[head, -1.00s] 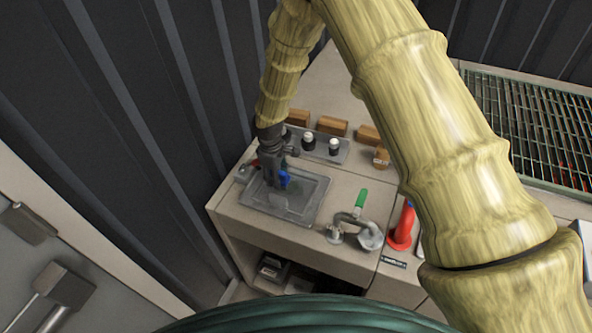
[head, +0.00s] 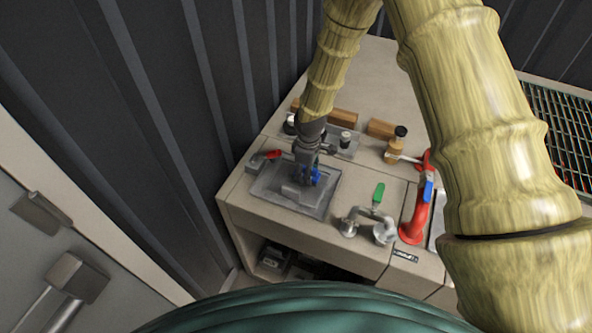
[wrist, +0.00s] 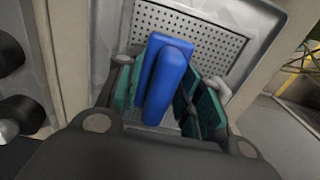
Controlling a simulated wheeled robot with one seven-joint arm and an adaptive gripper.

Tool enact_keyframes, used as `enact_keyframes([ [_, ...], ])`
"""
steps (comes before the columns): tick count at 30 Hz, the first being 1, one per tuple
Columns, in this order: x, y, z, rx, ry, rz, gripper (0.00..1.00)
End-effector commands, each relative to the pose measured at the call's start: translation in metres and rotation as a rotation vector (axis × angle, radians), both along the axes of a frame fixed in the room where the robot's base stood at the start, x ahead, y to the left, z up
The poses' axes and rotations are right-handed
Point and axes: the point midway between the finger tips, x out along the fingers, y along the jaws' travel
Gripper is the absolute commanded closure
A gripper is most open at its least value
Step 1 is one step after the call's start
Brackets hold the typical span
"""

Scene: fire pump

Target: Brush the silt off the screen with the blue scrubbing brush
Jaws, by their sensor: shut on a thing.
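The blue scrubbing brush (head: 315,175) is in my gripper (head: 304,178), over the grey tray (head: 264,193) on the counter. In the wrist view the blue brush (wrist: 164,80) stands between the dark green finger pads of my gripper (wrist: 160,100), which is shut on it. Behind it shows the light grey perforated screen (wrist: 212,42), set in the tray's frame. The brush's bristle end is hidden, so I cannot tell whether it touches the screen. Silt is not clearly visible on the part of the screen in view.
A red-handled fitting (head: 272,154) lies at the tray's back left. A pipe with a green lever (head: 378,193) and a red pipe (head: 413,216) stand to the right. Wooden blocks (head: 342,117) and small bottles are behind. A dark corrugated wall (head: 160,130) rises on the left.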

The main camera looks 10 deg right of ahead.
Motion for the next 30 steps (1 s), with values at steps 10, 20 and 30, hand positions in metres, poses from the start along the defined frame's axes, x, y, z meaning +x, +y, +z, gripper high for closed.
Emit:
enact_keyframes([
  [10,-0.006,0.005,0.003,-0.014,-0.001,0.005,0.82],
  [20,-0.018,-0.026,-0.001,-0.003,-0.001,0.0,0.82],
  [30,-0.022,-0.026,-0.001,-0.007,0.0,0.004,0.82],
])
